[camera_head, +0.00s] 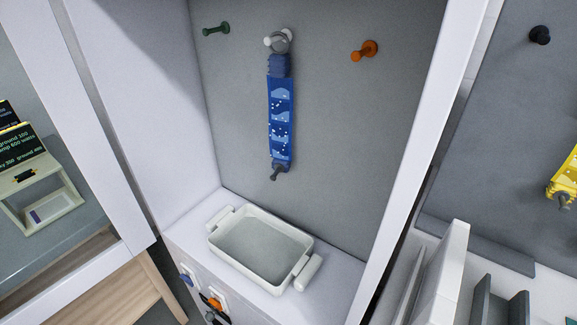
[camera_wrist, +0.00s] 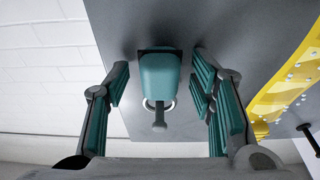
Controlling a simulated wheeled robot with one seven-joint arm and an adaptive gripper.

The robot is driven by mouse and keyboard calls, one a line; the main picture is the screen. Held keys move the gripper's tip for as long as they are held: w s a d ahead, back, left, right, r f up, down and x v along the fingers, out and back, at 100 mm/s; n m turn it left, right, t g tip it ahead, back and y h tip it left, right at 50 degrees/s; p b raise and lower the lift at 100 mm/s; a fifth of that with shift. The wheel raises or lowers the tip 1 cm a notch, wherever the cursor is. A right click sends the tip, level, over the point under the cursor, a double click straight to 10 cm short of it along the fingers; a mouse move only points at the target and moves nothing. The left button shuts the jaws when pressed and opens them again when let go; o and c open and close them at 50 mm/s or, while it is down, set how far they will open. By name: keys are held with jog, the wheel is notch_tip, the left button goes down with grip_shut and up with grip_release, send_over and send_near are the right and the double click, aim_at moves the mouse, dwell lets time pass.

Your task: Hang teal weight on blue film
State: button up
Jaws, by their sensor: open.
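The blue film (camera_head: 281,115) hangs down the grey back wall from a white peg (camera_head: 270,41) by a grey ring and a blue top clip. A grey hook-like piece (camera_head: 278,172) sticks out at its lower end. The teal weight (camera_wrist: 160,78) shows in the wrist view, with a pale ring and a dark peg-like piece (camera_wrist: 159,117) at its lower end. My gripper (camera_wrist: 161,72) is open, its teal-padded fingers on either side of the weight with gaps on both sides. The head view shows neither my gripper nor the teal weight.
A white tray (camera_head: 221,242) stands below the blue film. Green (camera_head: 216,29) and orange (camera_head: 365,51) pegs flank it. A white partition (camera_head: 425,130) separates this bay from the right one, which holds a black peg (camera_head: 540,35) and a yellow film (camera_head: 565,180).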

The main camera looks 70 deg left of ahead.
dwell(0.8)
grip_shut()
